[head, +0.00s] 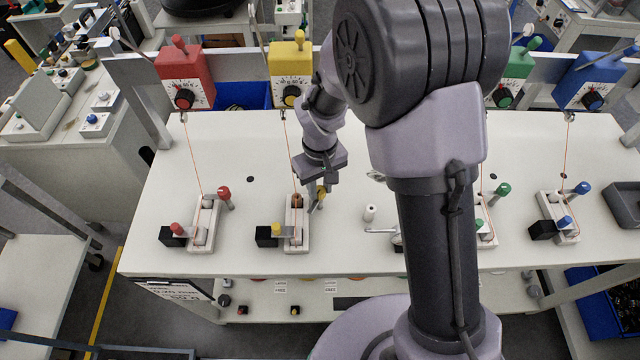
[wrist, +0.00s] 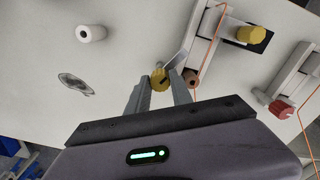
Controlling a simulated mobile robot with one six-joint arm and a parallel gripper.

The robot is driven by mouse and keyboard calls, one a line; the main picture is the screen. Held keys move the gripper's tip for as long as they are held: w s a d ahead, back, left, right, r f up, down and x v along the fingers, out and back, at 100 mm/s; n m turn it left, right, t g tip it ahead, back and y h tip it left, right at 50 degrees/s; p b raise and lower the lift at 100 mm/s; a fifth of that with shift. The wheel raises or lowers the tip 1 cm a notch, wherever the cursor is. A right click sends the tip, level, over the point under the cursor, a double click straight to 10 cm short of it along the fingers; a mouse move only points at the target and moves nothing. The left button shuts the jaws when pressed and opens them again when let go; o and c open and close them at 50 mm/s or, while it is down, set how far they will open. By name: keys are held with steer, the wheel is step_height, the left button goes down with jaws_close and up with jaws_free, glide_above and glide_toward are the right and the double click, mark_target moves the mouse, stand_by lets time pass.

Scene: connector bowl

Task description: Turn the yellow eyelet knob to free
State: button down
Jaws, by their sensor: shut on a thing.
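The yellow eyelet knob (wrist: 159,77) is between my fingertips in the wrist view. It sits at the end of a thin grey lever by the white yellow-line fixture (head: 296,243). In the head view the same knob (head: 321,191) shows just below my gripper (head: 318,186). In the wrist view my gripper (wrist: 160,88) is shut on it, one finger on each side. A second yellow knob (head: 276,229) stands on a black block at the fixture's left; it also shows at the top of the wrist view (wrist: 250,34). An orange line runs from the yellow dial box (head: 290,62) to the fixture.
Red (head: 205,225) and blue (head: 558,218) fixtures stand to either side, and a green one is partly hidden by my arm. A white roll (head: 369,213) stands right of my gripper.

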mark_target(320, 190)
steer(key=n+p, duration=0.1)
steer(key=n, duration=0.4)
steer(key=shift+n, duration=0.4)
stand_by(0.4)
steer(key=c, duration=1.1)
jaws_free()
step_height(320, 190, up, 17)
steer(key=p, duration=0.4)
steer(key=shift+r+p, duration=0.2)
steer(key=shift+p, duration=0.15)
